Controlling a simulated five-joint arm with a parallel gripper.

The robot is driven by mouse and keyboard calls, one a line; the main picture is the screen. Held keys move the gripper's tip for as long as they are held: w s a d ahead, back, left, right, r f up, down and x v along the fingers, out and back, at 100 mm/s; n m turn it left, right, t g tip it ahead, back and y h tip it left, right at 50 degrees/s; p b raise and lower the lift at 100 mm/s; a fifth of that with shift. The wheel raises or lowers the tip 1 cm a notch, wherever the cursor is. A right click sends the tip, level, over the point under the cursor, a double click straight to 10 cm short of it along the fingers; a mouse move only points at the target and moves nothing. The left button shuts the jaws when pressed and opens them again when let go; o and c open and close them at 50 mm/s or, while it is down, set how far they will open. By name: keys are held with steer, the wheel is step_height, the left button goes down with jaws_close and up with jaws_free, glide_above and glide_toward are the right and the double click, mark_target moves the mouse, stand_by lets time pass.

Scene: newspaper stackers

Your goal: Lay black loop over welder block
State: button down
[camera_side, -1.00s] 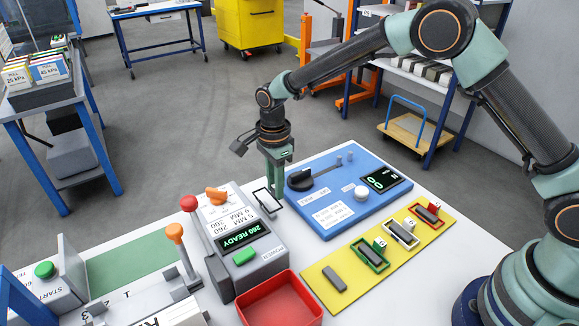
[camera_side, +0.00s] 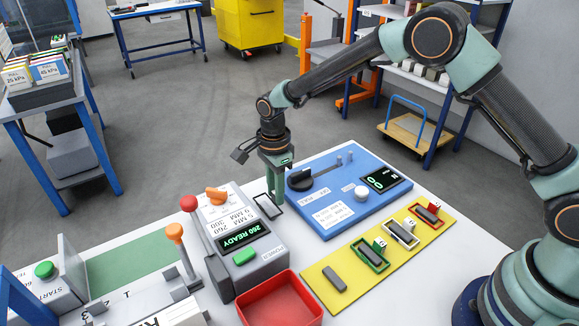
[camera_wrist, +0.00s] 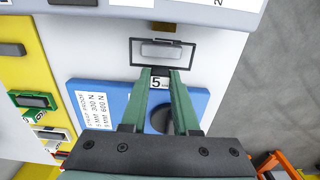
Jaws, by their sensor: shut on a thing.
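My gripper (camera_side: 275,196) is shut on the edge of a thin black rectangular loop (camera_side: 268,206). It holds it between the grey machine (camera_side: 250,262) and the blue panel. In the wrist view, the loop (camera_wrist: 133,53) is beyond the fingertips (camera_wrist: 160,74), beside a small tag marked 5. A grey oblong block (camera_wrist: 160,50) shows through the loop and looks framed by it. I take this for the welder block; I cannot tell whether the loop touches it or is above it. The block is not clear in the side view.
The blue panel (camera_side: 335,222) with lever and knob stands close on the right. A yellow board (camera_side: 320,290) carries several grey blocks, some ringed by coloured loops. A red tray (camera_side: 262,318) is in front of the machine. Red and orange levers rise on the left.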

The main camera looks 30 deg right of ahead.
steer(key=shift+f, duration=0.95)
steer(key=c, duration=0.6)
jaws_free()
steer(key=shift+r, duration=9.55)
